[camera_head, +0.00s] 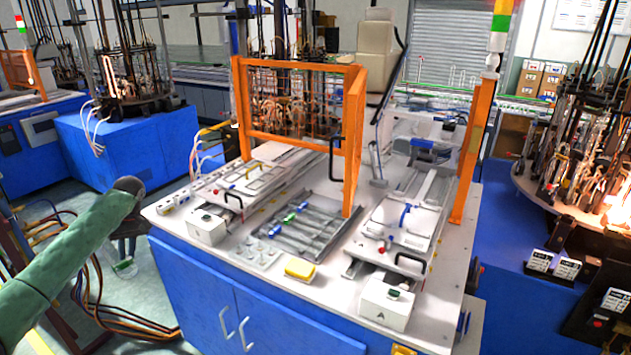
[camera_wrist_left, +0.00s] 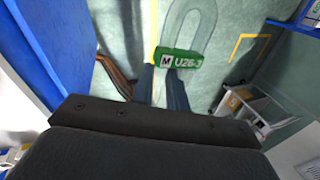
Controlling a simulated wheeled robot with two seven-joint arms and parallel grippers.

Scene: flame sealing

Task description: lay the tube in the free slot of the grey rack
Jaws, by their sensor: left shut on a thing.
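My left gripper (camera_head: 125,250) hangs fingers down beyond the left edge of the workbench, over the floor. In the left wrist view its fingers (camera_wrist_left: 162,84) are shut at a green label marked "M U26-3" (camera_wrist_left: 180,60). The label belongs to a clear tube (camera_wrist_left: 207,22) with a U-shaped bend; the tube shows only faintly in the head view (camera_head: 124,267). The grey rack (camera_head: 325,240) lies on the bench, well right of the gripper and apart from the tube. Items with green (camera_head: 290,217) and blue markings lie in it. Its slots are too small to tell apart. My right gripper is not in view.
An orange guard frame (camera_head: 355,140) stands at the rack's back and right side. A yellow block (camera_head: 300,269) and small clear pieces (camera_head: 262,254) sit in front of the rack. White boxes (camera_head: 208,225) flank it. Cables (camera_head: 90,300) hang near my left arm.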

